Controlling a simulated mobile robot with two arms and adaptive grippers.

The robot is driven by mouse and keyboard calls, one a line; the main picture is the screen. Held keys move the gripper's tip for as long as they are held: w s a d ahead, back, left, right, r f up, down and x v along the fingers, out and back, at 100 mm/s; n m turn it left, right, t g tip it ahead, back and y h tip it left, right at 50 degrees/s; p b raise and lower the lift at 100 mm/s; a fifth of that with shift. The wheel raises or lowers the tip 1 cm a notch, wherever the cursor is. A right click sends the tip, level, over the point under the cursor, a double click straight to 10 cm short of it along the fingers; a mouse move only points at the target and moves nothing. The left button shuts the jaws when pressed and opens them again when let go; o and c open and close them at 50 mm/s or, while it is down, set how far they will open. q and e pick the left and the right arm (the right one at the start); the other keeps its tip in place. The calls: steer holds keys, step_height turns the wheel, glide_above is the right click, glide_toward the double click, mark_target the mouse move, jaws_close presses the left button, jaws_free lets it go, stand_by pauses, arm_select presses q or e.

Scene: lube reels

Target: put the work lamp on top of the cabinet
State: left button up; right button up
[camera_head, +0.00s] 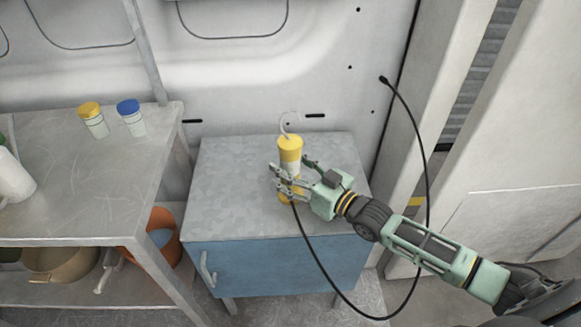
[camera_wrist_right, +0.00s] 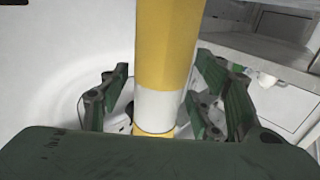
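The work lamp (camera_head: 290,150) is a yellow cylinder with a white band and a pale hook on top. It appears upright over the top of the blue cabinet (camera_head: 230,220), with its lower end at or very near the grey surface. A black cable runs from its base. My right gripper (camera_head: 291,170) is around the lamp's lower half, with fingers on both sides. In the right wrist view the lamp (camera_wrist_right: 167,45) stands between the fingers, with small gaps beside it, so the gripper looks open. Fingers partly hide the lamp's lower part. My left gripper is out of view.
The cable (camera_head: 423,150) loops past the cabinet's front and up to the wall. A metal bench (camera_head: 70,200) at left holds yellow-lidded (camera_head: 93,118) and blue-lidded (camera_head: 131,117) jars. An orange bucket (camera_head: 163,235) is beside the cabinet. The cabinet top is otherwise clear.

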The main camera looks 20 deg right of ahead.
steer(key=shift+r, duration=0.15)
steer(key=shift+s+d, duration=0.15)
steer(key=shift+s, duration=0.1)
steer(key=v, duration=1.1)
steer(key=shift+s, duration=0.2)
steer(key=shift+d, duration=0.1)
